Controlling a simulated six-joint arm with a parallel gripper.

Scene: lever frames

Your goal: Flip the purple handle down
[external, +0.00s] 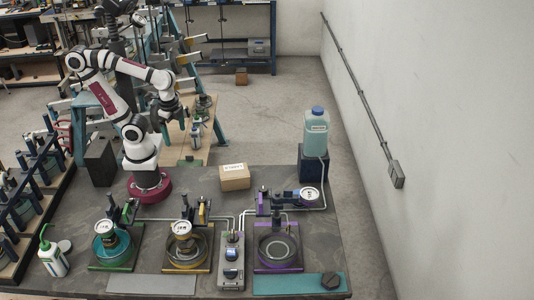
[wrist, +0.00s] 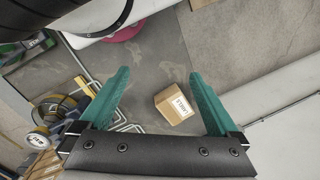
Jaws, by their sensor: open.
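The purple station stands at the front right of the bench in the external view, with a purple-framed round basin (external: 278,268) and a purple valve part (external: 263,198) behind it. The purple handle is too small there for me to tell its exact position. My gripper (external: 181,117) is raised above the back of the bench, left of and well apart from the purple station. In the wrist view my gripper (wrist: 158,76) shows two teal fingers spread wide with nothing between them touching. The purple station is not visible in the wrist view.
A labelled cardboard box (external: 235,177) sits mid-bench; it also shows in the wrist view (wrist: 173,103). A yellow station (external: 186,248), a green station (external: 112,247) and a grey control box (external: 231,262) stand along the front. A blue-capped container (external: 315,135) stands at the back right.

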